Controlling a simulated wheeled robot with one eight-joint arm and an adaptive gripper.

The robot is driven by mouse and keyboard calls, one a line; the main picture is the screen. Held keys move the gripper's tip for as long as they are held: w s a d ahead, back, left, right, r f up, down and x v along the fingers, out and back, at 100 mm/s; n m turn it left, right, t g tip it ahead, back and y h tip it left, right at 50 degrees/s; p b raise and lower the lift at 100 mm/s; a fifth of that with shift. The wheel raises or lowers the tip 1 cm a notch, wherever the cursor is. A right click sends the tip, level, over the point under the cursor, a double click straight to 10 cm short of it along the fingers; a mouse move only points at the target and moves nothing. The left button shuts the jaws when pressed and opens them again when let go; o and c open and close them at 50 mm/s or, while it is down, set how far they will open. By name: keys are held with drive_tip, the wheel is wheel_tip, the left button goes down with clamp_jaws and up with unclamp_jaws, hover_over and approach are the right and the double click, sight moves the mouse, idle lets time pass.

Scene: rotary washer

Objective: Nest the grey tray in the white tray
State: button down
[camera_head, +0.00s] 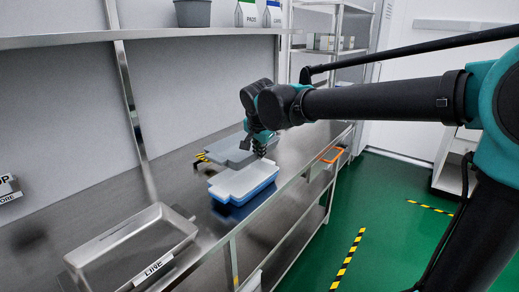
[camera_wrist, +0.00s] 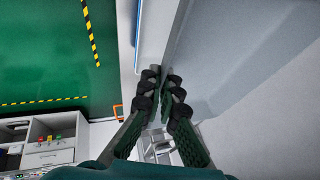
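The grey tray (camera_head: 226,150) is in the head view on the far side of the white tray, seemingly raised above the metal counter, with a dark patch below it. The white tray (camera_head: 243,183) sits on the counter near its front edge, with blue showing along its lower side. My gripper (camera_head: 262,145) is at the right end of the grey tray. In the wrist view the fingers of my gripper (camera_wrist: 162,88) close on the rim of the grey tray (camera_wrist: 215,75), which fills the right side. The grey tray's underside is hidden.
A metal pan (camera_head: 135,250) with a label stands on the counter (camera_head: 295,150) at the near left. An orange handle (camera_head: 332,155) is at the counter's front edge. A shelf (camera_head: 150,33) above holds a grey bin (camera_head: 193,13) and cartons.

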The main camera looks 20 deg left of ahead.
drive_tip(key=shift+f, duration=4.85)
drive_tip(key=shift+s+f, duration=0.1)
drive_tip(key=shift+f, duration=0.15)
drive_tip(key=shift+d+f, duration=0.1)
drive_tip(key=c, duration=2.2)
unclamp_jaws()
drive_tip(key=o, duration=0.6)
drive_tip(key=shift+c, duration=0.2)
